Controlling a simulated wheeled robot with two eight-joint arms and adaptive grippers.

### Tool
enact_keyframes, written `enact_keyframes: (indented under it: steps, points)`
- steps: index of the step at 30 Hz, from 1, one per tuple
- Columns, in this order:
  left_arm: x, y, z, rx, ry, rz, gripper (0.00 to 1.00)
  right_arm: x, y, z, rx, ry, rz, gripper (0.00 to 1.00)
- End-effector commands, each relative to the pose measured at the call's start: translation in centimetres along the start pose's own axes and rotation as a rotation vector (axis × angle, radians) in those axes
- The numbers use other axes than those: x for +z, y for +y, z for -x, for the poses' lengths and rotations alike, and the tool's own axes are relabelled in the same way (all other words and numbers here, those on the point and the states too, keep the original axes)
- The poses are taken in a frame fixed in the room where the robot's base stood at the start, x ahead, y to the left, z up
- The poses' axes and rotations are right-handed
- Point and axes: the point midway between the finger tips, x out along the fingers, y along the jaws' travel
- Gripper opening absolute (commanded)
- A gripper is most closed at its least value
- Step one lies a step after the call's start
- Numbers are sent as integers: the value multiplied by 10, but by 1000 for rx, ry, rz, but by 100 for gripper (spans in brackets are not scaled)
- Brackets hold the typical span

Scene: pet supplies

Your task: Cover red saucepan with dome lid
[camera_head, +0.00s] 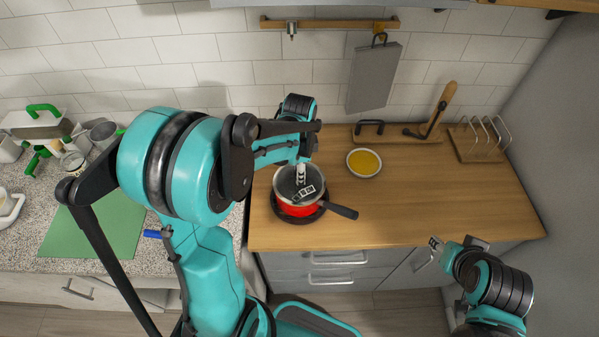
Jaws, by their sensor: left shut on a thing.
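The red saucepan (300,210) stands on a round dark base on the wooden counter, its black handle pointing right. The dome lid (286,182), clear with a pale rim, is at the pan's top. My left gripper (305,190) is directly above the pan, shut on the lid. The gripper and arm partly hide the lid's top, and I cannot tell whether its rim rests fully on the pan. My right gripper (437,243) is apart from both, by the counter's front edge at lower right; its fingers are too small to read.
A bowl of yellow contents (364,163) stands right of the pan. A grey board (373,77) hangs on the wall. A wooden rack (478,139) is at the back right. The counter's right front (440,200) is clear. A green mat (95,230) lies at left.

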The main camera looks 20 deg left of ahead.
Motion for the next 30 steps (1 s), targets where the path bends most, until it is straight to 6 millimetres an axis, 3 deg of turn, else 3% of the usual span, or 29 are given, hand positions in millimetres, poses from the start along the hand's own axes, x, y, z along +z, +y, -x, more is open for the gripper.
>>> enact_keyframes:
  steps: [9, 10, 12, 23, 30]
  points:
    - [0, 0, 0, 0, 0, 0, 0, 0, 0, 0, 0, 0, 0, 40]
    - [0, 0, 0, 0, 0, 0, 39, 0, 0, 0, 0, 0, 0, 40]
    - [0, 0, 0, 0, 0, 0, 58, 0, 0, 0, 0, 0, 0, 40]
    - [0, 0, 3, 0, 0, 0, 58, 0, 0, 0, 0, 0, 0, 40]
    - [0, 0, 42, 0, 0, 0, 58, 0, 0, 0, 0, 0, 0, 40]
